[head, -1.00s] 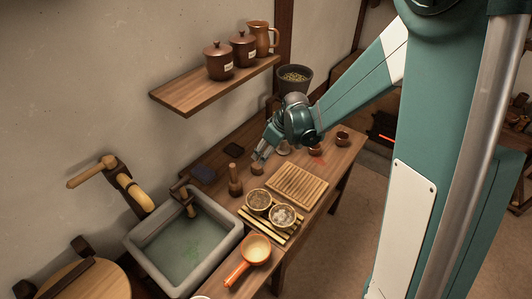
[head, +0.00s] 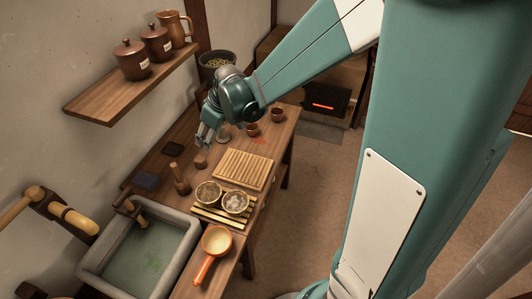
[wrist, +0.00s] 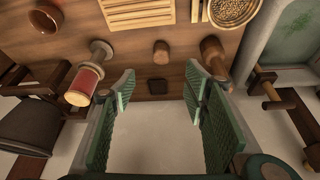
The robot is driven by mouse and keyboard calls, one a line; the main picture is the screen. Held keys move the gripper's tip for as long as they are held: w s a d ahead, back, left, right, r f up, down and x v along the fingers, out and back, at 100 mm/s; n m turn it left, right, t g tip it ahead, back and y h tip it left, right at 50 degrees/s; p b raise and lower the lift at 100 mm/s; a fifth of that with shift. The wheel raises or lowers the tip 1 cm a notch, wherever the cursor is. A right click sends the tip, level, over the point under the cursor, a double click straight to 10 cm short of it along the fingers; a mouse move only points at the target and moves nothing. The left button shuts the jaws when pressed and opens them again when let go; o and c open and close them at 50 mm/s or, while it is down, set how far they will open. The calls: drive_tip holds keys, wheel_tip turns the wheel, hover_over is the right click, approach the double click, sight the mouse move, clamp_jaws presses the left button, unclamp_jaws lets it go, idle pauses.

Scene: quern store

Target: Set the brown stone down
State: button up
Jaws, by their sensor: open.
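The brown stone (head: 201,161) is a small, rounded, blunt block standing on the wooden table, left of the slatted board. It also shows in the wrist view (wrist: 161,53), beyond my fingertips and between their lines. My gripper (head: 207,140) is above and just behind the stone in the head view. In the wrist view my gripper's two green padded fingers (wrist: 160,88) are wide apart with nothing between them. The stone is apart from both fingers.
A turned wooden piece (head: 180,179) stands close to the stone. A dark square (wrist: 158,86) lies near the wall. A red-banded spool-like object (wrist: 86,82) stands on the other side.

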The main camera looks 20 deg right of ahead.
drive_tip(key=s+d+r+m+t+h, duration=0.1)
drive_tip(key=s+d+r+m, duration=0.1)
drive_tip(key=s, duration=0.7)
drive_tip(key=s+d+r+m+t, duration=0.1)
drive_tip(key=s+d+r+m, duration=0.2)
drive_tip(key=s+r, duration=0.4)
drive_tip(key=s+d+r+m+t+h, duration=0.1)
drive_tip(key=s+d+r, duration=0.3)
drive_tip(key=s, duration=0.7)
drive_tip(key=shift+s+d+r+m+h, duration=0.2)
drive_tip(key=shift+d+r+m+h, duration=0.1)
drive_tip(key=shift+r+m, duration=0.35)
